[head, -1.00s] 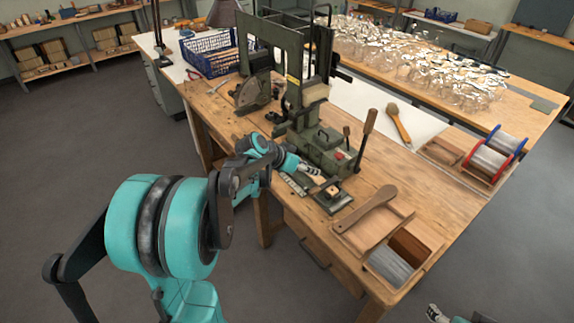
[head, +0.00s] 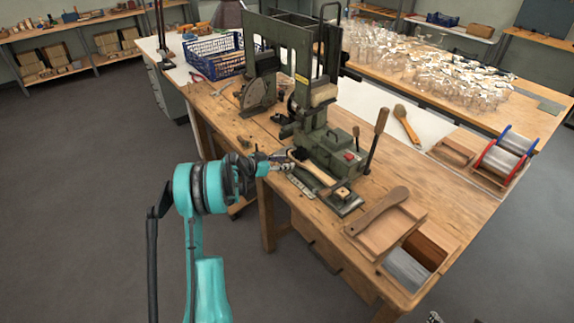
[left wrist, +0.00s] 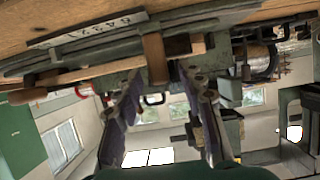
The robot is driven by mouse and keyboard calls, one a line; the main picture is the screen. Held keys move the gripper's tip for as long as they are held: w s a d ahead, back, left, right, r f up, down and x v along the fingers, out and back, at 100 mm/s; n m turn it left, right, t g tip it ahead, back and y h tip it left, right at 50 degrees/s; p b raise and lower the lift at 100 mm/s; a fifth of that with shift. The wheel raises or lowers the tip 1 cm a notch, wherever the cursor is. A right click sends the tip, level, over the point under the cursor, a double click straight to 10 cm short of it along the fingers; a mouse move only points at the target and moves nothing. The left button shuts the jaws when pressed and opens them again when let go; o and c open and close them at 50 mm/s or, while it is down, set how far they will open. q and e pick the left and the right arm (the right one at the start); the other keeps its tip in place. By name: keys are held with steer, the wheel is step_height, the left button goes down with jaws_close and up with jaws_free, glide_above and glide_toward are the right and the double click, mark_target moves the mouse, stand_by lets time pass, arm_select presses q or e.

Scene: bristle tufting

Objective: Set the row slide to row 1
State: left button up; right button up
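The green tufting machine (head: 325,145) stands on the wooden bench. At its front foot is a low slide assembly with a pale marked scale (head: 303,185) and a small wooden knob (head: 343,191). A curved wooden handle (head: 318,172) lies just above the scale. My left gripper (head: 286,160) is at the left end of this handle, left of the knob. In the left wrist view its fingers (left wrist: 160,88) are apart, with a wooden bar (left wrist: 155,58) beyond and between the tips; contact is unclear. The numbered scale (left wrist: 90,30) shows there. My right gripper (head: 435,317) barely shows at the bottom edge.
A wooden tray (head: 410,250) with a paddle-shaped piece (head: 378,211) lies right of the slide. An upright wooden-handled lever (head: 377,138) stands beside the machine.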

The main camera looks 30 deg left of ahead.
arm_select(q)
steer(key=shift+x, duration=0.9)
jaws_close()
steer(key=a, duration=0.1)
steer(key=w+a, duration=0.1)
steer(key=a, duration=0.1)
steer(key=w+a, duration=0.1)
steer(key=shift+a, duration=0.2)
steer(key=shift+s, duration=0.1)
jaws_free()
